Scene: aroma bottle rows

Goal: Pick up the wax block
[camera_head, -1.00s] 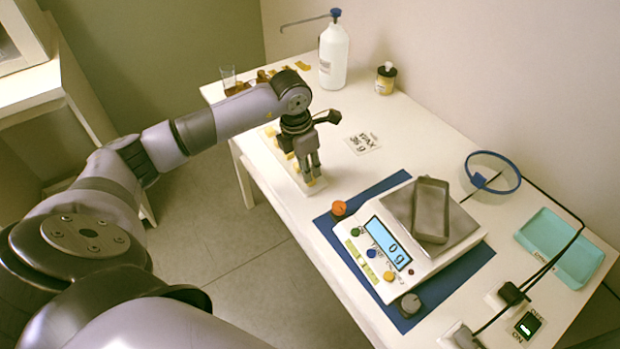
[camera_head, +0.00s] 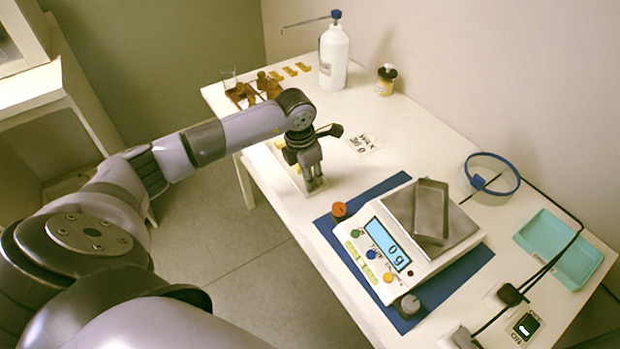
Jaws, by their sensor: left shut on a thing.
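My left gripper (camera_head: 315,186) points down at the front-left edge of the white table (camera_head: 400,130), over the near end of a pale tray (camera_head: 298,178). It is shut on a wax block, which the fingers almost wholly hide. I cannot tell whether the block is clear of the tray. Other pale yellow wax blocks (camera_head: 280,143) show on the tray, partly behind the gripper. A card (camera_head: 362,144) reading "WAX 30 g" lies to the right of the gripper. My right gripper is not in view.
A scale (camera_head: 400,255) reading 0 g stands on a blue mat (camera_head: 455,285), with a grey rectangular container (camera_head: 432,210) on its plate.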

